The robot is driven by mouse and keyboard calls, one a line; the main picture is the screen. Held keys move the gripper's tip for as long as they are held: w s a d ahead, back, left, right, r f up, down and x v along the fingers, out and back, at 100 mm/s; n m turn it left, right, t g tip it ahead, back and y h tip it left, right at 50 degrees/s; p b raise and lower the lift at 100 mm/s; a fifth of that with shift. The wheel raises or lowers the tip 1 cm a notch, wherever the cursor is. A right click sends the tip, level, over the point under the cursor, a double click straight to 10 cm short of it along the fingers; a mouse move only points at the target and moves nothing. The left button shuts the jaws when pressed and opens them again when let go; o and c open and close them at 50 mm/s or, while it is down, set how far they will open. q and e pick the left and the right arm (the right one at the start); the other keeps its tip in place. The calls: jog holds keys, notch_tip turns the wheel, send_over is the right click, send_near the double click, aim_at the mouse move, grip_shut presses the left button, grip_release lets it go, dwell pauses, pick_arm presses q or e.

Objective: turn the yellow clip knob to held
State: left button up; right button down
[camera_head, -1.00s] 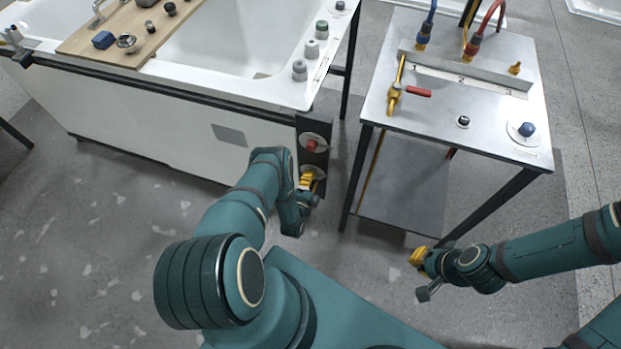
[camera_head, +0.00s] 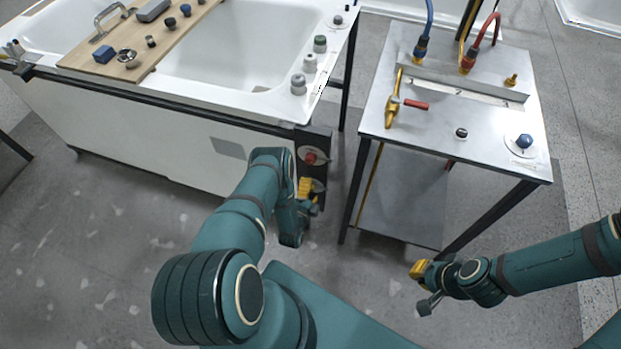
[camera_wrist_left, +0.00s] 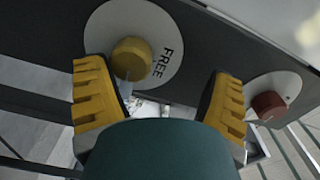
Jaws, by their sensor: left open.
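The yellow clip knob (camera_wrist_left: 131,58) sits on a white round dial on a dark panel in the left wrist view. The word FREE shows on the dial to the right of the knob. My left gripper (camera_wrist_left: 160,100) is open, its two yellow fingers apart. The knob shows beyond the gap, nearer the left finger, and nothing is held. In the head view my left gripper (camera_head: 306,188) is in front of the lower part of the panel at the tub's end and hides most of that dial. My right gripper (camera_head: 419,270) is at lower right; its finger gap is unclear.
A red knob (camera_head: 310,158) on its own dial is above the gripper on the panel; it also shows in the left wrist view (camera_wrist_left: 269,106). A metal table (camera_head: 440,135) with hoses and a yellow valve stands to the right. Floor between is clear.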

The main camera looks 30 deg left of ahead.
aim_at(313, 170)
pick_arm(q)
notch_tip(313, 170, up, 7)
jog(key=shift+w+r, duration=0.15)
jog(key=shift+r, duration=0.05)
jog(key=shift+f, duration=0.1)
